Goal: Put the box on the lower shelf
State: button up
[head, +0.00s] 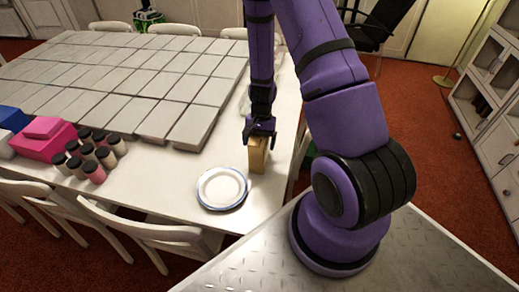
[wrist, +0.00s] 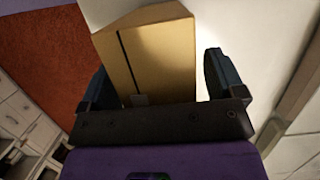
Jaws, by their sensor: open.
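A small tan box (head: 258,155) stands upright on the white table near its right edge, just right of a plate. My gripper (head: 261,128) is directly above the box, pointing down. In the wrist view the box (wrist: 150,60) sits between the two open fingers of my gripper (wrist: 158,85). A gap shows between the box and the right finger. The left finger is close to the box, and I cannot tell if it touches. A white cabinet with shelves (head: 490,75) stands at the far right; I cannot tell whether it holds the lower shelf.
A white plate with a blue rim (head: 222,188) lies just left of the box. Several dark-lidded jars (head: 93,160) and a pink box (head: 42,142) are on the table's left. Flat grey tiles (head: 130,85) cover much of the table (head: 165,185). White chairs (head: 150,235) line the front.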

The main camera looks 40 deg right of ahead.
jog(key=shift+c, duration=0.4)
jog(key=c, duration=1.2)
jog(key=shift+c, duration=0.2)
